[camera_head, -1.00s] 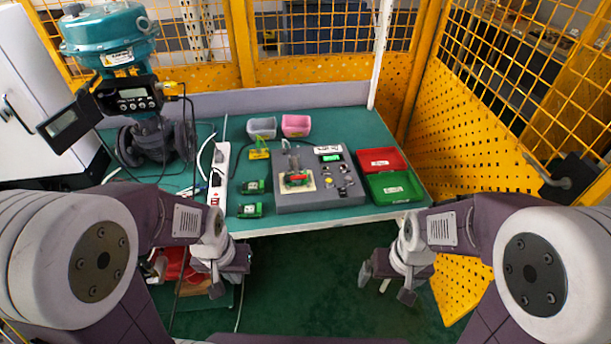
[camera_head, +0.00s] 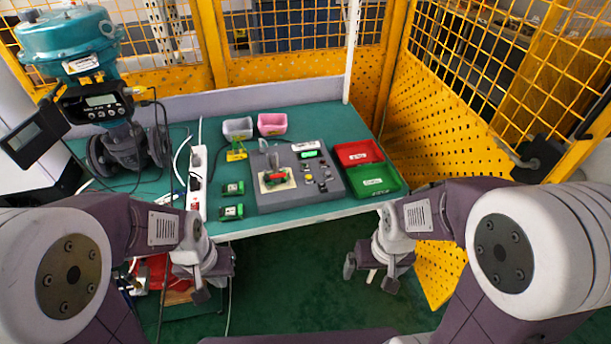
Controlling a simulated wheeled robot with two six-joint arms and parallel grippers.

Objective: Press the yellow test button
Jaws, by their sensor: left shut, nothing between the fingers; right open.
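The small yellow button (camera_head: 308,177) is on the right part of the grey test station (camera_head: 298,202), among other small controls below a green display (camera_head: 311,154). A board with red and green parts (camera_head: 275,177) sits on the station's left part. My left gripper (camera_head: 201,291) is shut and empty, low in front of the table's front edge, left of the station. My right gripper (camera_head: 369,277) is open and empty, in front of the table and to the right of the station. Both are well apart from the button.
Red (camera_head: 357,153) and green (camera_head: 373,181) trays lie right of the station. Grey (camera_head: 238,129) and pink (camera_head: 272,125) bins stand behind it. Green modules (camera_head: 232,188) and a power strip (camera_head: 197,185) lie to its left. A teal valve actuator (camera_head: 68,40) stands at far left.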

